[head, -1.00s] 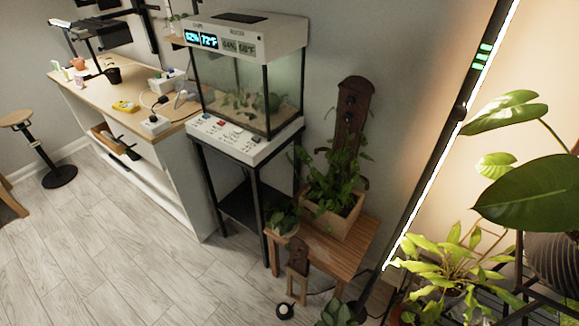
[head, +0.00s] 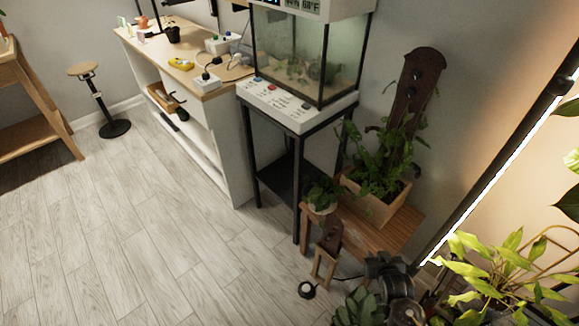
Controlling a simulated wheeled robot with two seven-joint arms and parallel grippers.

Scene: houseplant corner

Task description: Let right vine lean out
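A leafy green vine plant (head: 378,168) grows in a square wooden planter (head: 372,205) on a low wooden bench. A tall dark brown board (head: 417,92) with dark round fittings stands behind it, leaning right in the picture. Some stems rise along the board; I cannot tell which one is the right vine or how it is fastened. My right gripper (head: 388,270) is dark and low in the view, in front of the bench and below the planter, apart from the vine. Its fingers are too unclear to tell open from shut. My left gripper is out of view.
A small potted plant (head: 321,194) and a small brown board (head: 331,232) stand left of the planter. A glass tank (head: 310,55) on a black stand is behind left. A lit pole (head: 490,185) and leafy plants crowd the right. The floor (head: 150,230) at left is clear.

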